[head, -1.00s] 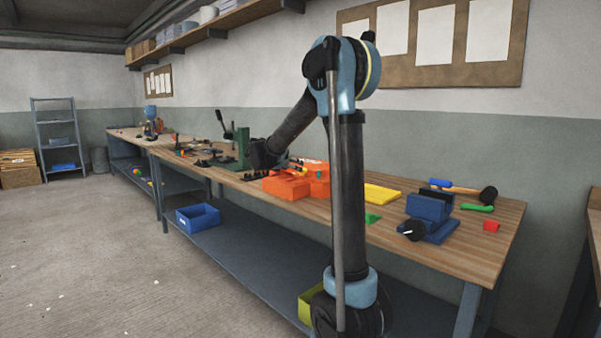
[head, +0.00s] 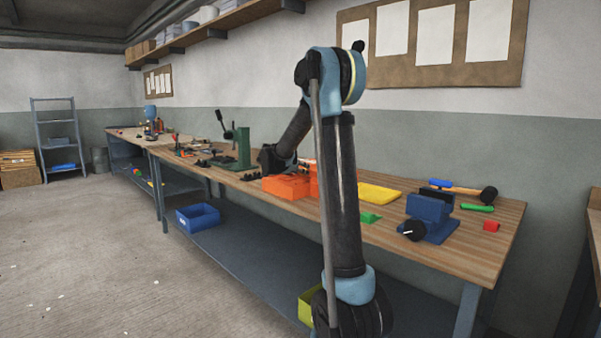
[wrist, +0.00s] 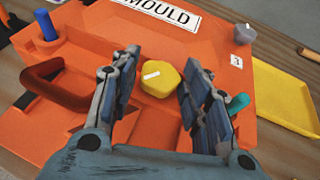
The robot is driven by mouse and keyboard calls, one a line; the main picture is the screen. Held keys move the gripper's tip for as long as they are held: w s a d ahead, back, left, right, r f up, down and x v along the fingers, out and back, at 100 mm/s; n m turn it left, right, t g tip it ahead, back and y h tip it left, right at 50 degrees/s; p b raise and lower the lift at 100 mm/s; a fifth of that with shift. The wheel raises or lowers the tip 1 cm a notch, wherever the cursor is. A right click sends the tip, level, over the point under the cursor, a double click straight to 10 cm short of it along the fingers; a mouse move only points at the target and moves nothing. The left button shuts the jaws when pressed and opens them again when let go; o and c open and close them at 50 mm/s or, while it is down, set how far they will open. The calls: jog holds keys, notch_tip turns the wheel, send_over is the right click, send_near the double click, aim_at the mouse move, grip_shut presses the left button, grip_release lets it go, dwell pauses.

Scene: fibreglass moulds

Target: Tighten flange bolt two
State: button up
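The orange mould (wrist: 95,45) with a "MOULD" label fills much of the wrist view. It also shows on the bench in the head view (head: 284,187). A yellow hexagonal bolt head (wrist: 160,80) with a white mark stands on it; no number shows beside it. My gripper (wrist: 160,62) is open above the mould, one finger on each side of the yellow head, with visible gaps. A grey bolt (wrist: 244,34) with a "3" tag stands to the right. A blue pin (wrist: 46,25) stands to the left. In the head view my fingers are hidden.
A dark red handle (wrist: 60,85) lies close to my left finger. A teal piece (wrist: 238,103) is partly hidden by my right finger. A yellow tray (wrist: 285,95) lies right of the mould. On the bench are a blue vise (head: 428,215), a mallet (head: 487,194) and a green press (head: 240,150).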

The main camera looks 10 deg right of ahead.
jog(key=c, duration=0.4)
jog(key=shift+d, duration=0.1)
jog(key=shift+w+a+m+g+h, duration=0.15)
jog(key=shift+a+m+g+h, duration=0.1)
jog(key=shift+m+g+h, duration=0.25)
jog(key=shift+w+a+m+g+h, duration=0.1)
jog(key=shift+w+m+g+h, duration=0.05)
jog(key=shift+m+g+h, duration=0.55)
jog(key=shift+w+a+m+g+h, duration=0.15)
jog(key=shift+m+g+h, duration=0.2)
jog(key=shift+m+g, duration=0.55)
jog(key=shift+w+a+m+g+h, duration=0.1)
jog(key=shift+m+g+h, duration=0.55)
jog(key=shift+m, duration=0.25)
jog(key=shift+r, duration=0.1)
